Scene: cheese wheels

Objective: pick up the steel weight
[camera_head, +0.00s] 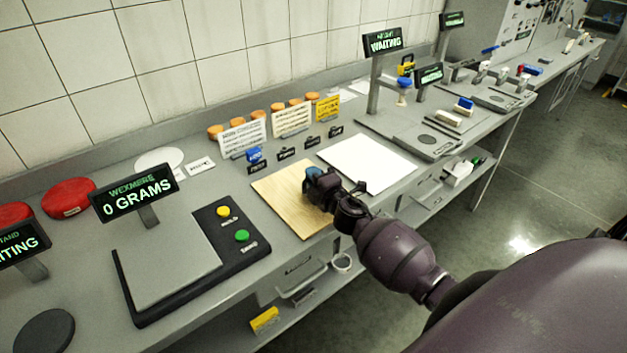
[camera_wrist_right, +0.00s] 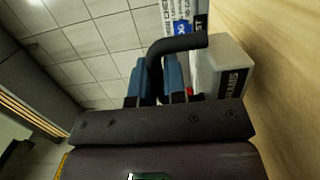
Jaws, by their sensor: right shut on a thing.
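My left gripper is not in view.
A scale (camera_head: 172,260) with a display reading "0 GRAMS" stands left of the board. A white sheet (camera_head: 372,165) lies right of it. The bench's front edge is close.

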